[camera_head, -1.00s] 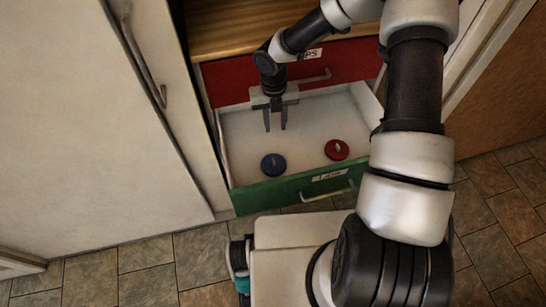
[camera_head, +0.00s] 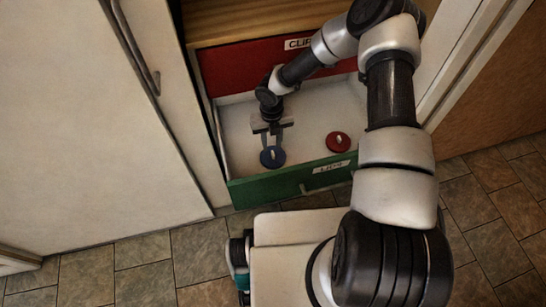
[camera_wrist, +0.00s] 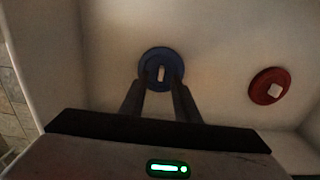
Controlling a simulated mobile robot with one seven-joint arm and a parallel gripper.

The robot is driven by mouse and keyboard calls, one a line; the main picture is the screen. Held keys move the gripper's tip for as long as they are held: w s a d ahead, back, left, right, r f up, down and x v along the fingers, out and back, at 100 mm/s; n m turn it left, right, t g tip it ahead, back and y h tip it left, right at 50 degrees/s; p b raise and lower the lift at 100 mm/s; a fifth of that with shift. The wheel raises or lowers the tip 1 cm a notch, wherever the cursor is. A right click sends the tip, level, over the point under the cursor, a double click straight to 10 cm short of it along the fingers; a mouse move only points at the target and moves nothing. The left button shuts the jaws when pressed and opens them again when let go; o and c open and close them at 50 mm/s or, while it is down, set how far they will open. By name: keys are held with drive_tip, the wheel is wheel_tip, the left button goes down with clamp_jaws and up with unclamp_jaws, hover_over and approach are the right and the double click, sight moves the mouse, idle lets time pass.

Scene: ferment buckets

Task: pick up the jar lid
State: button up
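Two jar lids lie flat in the open drawer. The blue lid (camera_head: 272,156) with a pale knob is at the left, near the drawer front; it also shows in the wrist view (camera_wrist: 161,64). The red lid (camera_head: 338,142) with a pale knob is to its right, and shows at the right of the wrist view (camera_wrist: 270,86). My gripper (camera_head: 272,146) points down at the blue lid, its fingers apart. In the wrist view the fingertips (camera_wrist: 161,80) lie over the blue lid's near part, either side of its knob. I cannot tell whether they touch it.
The drawer's green front (camera_head: 290,183) carries a label reading LIDS and a handle. A red drawer front (camera_head: 250,65) is behind it. A tall pale door (camera_head: 90,120) stands at the left. The drawer floor around the lids is bare.

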sight(273, 153)
drive_tip(key=f, duration=0.3)
drive_tip(key=f+b, duration=0.1)
drive_tip(key=shift+s+d+f, duration=0.2)
drive_tip(key=shift+s+f, duration=0.05)
drive_tip(key=shift+c, duration=0.4)
clamp_jaws()
drive_tip(key=shift+r, duration=0.15)
